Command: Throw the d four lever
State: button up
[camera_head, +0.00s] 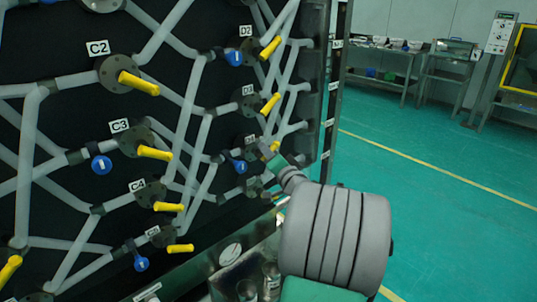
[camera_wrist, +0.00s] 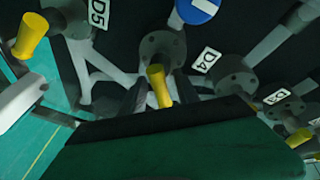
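The D4 lever (camera_wrist: 158,86) is a yellow handle on a round grey flange (camera_wrist: 162,50), with the D4 label (camera_wrist: 205,58) beside it in the wrist view. My gripper (camera_wrist: 160,99) is open, with dark fingers on either side of the D4 lever. There seems to be a gap to each finger; contact cannot be made out. In the head view my gripper (camera_head: 268,152) is at the lower right of the pipe panel, and it and my arm hide the D4 lever there.
Yellow D2 (camera_head: 270,47) and D3 (camera_head: 270,103) levers are above my gripper. The D5 lever (camera_wrist: 30,36) is left in the wrist view. A blue disc (camera_wrist: 197,8) is close to the D4 flange. Several C levers are left; open green floor (camera_head: 430,200) is right.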

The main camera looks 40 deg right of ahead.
jog(key=shift+f, duration=0.1)
jog(key=c, duration=0.7)
grip_shut()
jog(key=shift+s+f, duration=0.1)
